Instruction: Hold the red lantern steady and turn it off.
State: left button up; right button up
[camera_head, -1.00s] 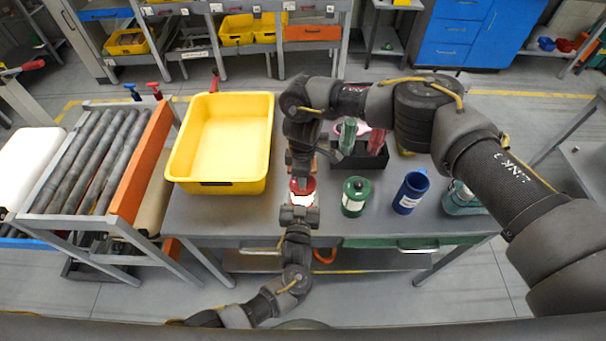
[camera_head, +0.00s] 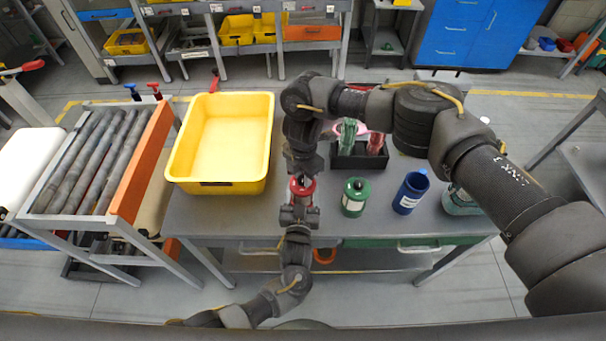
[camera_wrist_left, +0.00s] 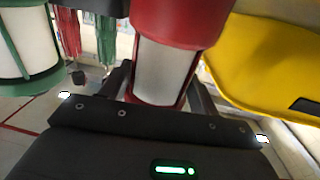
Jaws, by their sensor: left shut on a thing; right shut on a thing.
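The red lantern (camera_head: 303,185) stands upright near the front edge of the grey table, with a red top and white body. My left gripper (camera_head: 300,207) reaches it from the front and is shut around its body. In the left wrist view the red lantern (camera_wrist_left: 168,65) sits between the fingers of my left gripper (camera_wrist_left: 160,93). My right gripper (camera_head: 303,171) comes down from above and is shut at the lantern's top. Its own wrist hides much of the contact, so the exact part held is hard to see.
A green lantern (camera_head: 355,197) and a blue canister (camera_head: 410,192) stand to the right. A yellow bin (camera_head: 222,187) is at the left. A black box (camera_head: 345,161) with green and red items lies behind. A roller conveyor (camera_head: 88,165) is further left.

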jog(key=shift+n, duration=0.7)
jog(key=o, duration=1)
notch_tip(320, 180, up, 12)
pick_arm(q)
jog(key=o, duration=1.3)
